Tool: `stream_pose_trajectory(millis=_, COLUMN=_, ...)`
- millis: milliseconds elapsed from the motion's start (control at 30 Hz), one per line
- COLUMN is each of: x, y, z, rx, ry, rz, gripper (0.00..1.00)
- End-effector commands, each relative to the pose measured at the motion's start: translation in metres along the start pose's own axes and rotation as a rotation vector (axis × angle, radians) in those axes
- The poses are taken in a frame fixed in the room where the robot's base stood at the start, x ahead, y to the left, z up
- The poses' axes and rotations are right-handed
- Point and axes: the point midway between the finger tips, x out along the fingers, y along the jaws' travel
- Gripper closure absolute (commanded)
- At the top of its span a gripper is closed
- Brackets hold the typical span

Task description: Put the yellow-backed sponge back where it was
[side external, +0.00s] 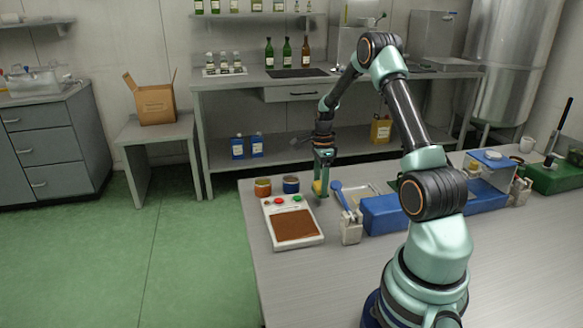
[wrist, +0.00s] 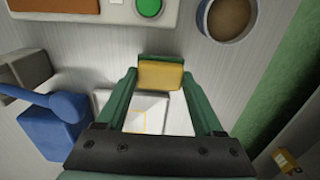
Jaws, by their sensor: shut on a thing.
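The yellow-backed sponge (wrist: 161,77) is between the fingertips of my gripper (wrist: 160,82) in the wrist view, with a yellow face and a green edge showing. In the side view a small yellow patch of the sponge (side external: 317,187) shows at the tip of my gripper (side external: 321,184), which points down at the far part of the table. My gripper is shut on the sponge. A white surface with a thin yellow outline (wrist: 142,120) lies below, between the fingers and partly hidden by them. I cannot tell whether the sponge touches the table.
Left of my gripper stand an orange-brown tin (side external: 263,187), a blue tin (side external: 291,185) and a white device with a brown panel (side external: 296,227). Close on the right are a blue spoon-like tool (side external: 341,194) and a long blue block (side external: 385,215). The table's near right is clear.

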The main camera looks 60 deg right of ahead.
Motion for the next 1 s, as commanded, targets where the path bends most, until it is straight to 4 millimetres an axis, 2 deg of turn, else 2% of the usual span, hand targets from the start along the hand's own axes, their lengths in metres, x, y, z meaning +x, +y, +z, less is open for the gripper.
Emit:
stream_pose_trajectory(millis=133, x=0.017, y=0.0, z=0.0, rx=0.0, ry=0.0, rz=0.001, gripper=0.83)
stream_pose_trajectory(millis=567, x=0.022, y=0.0, z=0.0, rx=0.0, ry=0.0, rz=-0.001, gripper=0.83)
stream_pose_trajectory(millis=600, x=0.021, y=-0.001, z=0.0, rx=0.0, ry=0.0, rz=-0.002, gripper=0.16)
stream_pose_trajectory(millis=633, x=0.021, y=-0.001, z=0.0, rx=0.0, ry=0.0, rz=-0.002, gripper=0.04)
stream_pose_trajectory(millis=667, x=0.021, y=0.0, z=0.0, rx=0.0, ry=0.0, rz=-0.002, gripper=0.01)
stream_pose_trajectory(millis=1000, x=0.019, y=-0.001, z=0.0, rx=0.0, ry=0.0, rz=-0.002, gripper=0.01)
